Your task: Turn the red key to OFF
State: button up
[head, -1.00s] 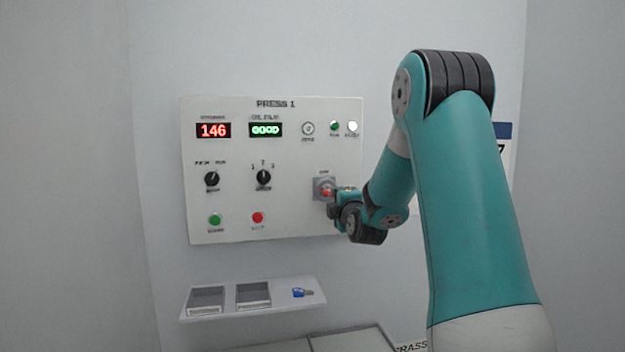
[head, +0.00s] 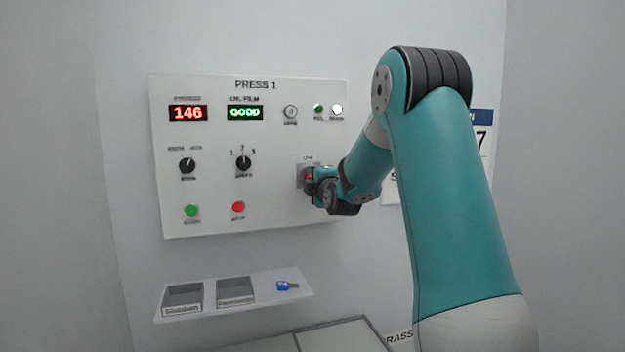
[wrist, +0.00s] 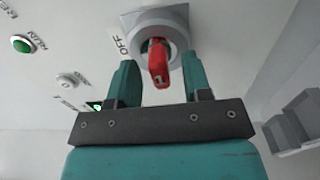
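The red key (wrist: 158,63) sits in a round grey lock (wrist: 165,28) on the press panel (head: 215,150). In the wrist view an OFF label is printed to the left of the lock, and the key's head points toward my gripper. My gripper (wrist: 160,82) is open, with one teal finger on each side of the key and a visible gap on both sides. In the head view the gripper (head: 312,178) is at the lock and hides most of the key.
A shelf (head: 240,295) below the panel holds two grey trays (head: 183,297) and a blue key (head: 287,286). A green button (head: 191,210) and a red button (head: 238,207) are at the panel's lower left. The panel shows 146 and GOOD.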

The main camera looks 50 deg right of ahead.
grip_shut()
jog(key=shift+f+n+b, duration=0.15)
jog(key=shift+n+b, duration=0.35)
jog(key=shift+b, duration=0.4)
